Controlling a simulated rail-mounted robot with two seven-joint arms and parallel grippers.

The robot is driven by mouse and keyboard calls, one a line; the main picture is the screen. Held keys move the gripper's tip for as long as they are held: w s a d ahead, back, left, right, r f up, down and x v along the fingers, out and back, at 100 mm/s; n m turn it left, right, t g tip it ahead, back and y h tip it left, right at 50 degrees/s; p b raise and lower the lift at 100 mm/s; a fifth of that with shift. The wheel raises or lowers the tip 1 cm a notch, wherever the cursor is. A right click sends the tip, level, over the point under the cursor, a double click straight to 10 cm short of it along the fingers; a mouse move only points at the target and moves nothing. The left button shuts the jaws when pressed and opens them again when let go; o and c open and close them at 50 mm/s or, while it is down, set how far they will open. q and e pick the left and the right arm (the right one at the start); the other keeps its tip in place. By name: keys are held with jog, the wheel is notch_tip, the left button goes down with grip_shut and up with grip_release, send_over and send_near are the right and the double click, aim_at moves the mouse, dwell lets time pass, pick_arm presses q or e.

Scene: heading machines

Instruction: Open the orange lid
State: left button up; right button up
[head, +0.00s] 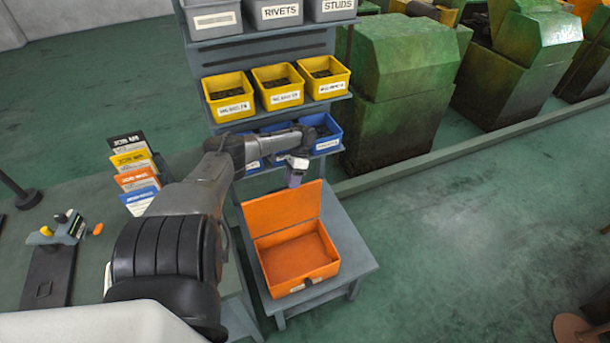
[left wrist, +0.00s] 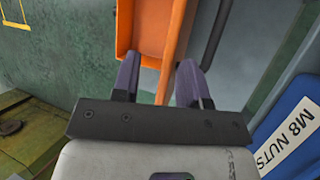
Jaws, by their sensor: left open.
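The orange box (head: 318,277) stands on a small grey table. Its orange lid (head: 283,211) is raised, standing roughly upright at the back of the box, and the inside shows empty. My left gripper (head: 296,176) is above the lid's top edge, near the blue bins. In the left wrist view the two dark purple fingers of my left gripper (left wrist: 160,82) are apart. The orange lid (left wrist: 173,55) shows as a strip running down between them, and I cannot tell whether it touches them. My right gripper does not show.
A shelf rack with yellow bins (head: 285,97) and blue bins (head: 326,147) stands behind the box. A workbench with coloured cards (head: 137,178) is at the left. Green machines (head: 396,100) stand at the back right.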

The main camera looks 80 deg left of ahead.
pick_arm(q)
jog(key=w+d+r+p, duration=0.1)
jog(key=w+d+r, duration=0.2)
jog(key=w+d, duration=0.1)
jog(key=shift+r, duration=0.25)
dwell(0.6)
